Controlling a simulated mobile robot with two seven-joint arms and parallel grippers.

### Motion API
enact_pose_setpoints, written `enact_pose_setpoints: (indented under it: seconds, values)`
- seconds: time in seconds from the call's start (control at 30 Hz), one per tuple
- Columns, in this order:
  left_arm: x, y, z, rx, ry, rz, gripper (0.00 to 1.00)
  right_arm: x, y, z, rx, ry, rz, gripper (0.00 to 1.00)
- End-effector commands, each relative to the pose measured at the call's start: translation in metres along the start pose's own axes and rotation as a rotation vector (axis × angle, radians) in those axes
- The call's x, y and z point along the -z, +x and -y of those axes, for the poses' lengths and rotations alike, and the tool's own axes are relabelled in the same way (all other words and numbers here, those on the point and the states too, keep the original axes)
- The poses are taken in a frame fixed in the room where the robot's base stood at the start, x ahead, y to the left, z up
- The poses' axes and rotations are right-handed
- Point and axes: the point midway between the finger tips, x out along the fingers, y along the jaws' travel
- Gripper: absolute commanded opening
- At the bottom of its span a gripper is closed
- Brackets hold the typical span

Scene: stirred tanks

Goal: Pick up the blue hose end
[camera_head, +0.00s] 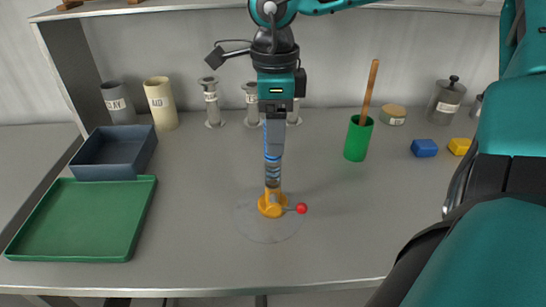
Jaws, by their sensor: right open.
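My right gripper (274,145) reaches down from the top centre, seen side-on, and is open. Its fingers point down at a slim upright fitting with blue bands, which seems to be the blue hose end (272,158). A thin blue edge also shows along the left side of the fingers. The fingers overlap the top of this piece in the picture, so I cannot tell whether they touch it. Below stands an orange base (271,205) with a red ball knob (301,208) on its right. My left gripper is not in view.
A green tray (85,250) and a dark blue bin (100,172) stand at the left. A green cup (356,140) with a wooden handle stands right of centre, with blue (424,148) and yellow (459,146) blocks beyond. The front middle of the bench is clear.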

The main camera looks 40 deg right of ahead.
Motion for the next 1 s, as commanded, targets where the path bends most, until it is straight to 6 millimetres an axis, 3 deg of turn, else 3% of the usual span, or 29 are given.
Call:
enact_pose_setpoints:
  seconds: [0.3,0.6,1.0]
  values:
    - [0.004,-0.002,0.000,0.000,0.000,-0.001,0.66,-0.002,0.040,-0.001,-0.003,0.000,-0.002,0.66]
    - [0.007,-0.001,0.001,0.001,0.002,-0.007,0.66,-0.002,0.045,0.000,0.000,0.001,0.000,0.66]
    - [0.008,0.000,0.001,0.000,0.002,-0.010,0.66,-0.002,0.044,0.000,0.000,0.000,0.000,0.29]
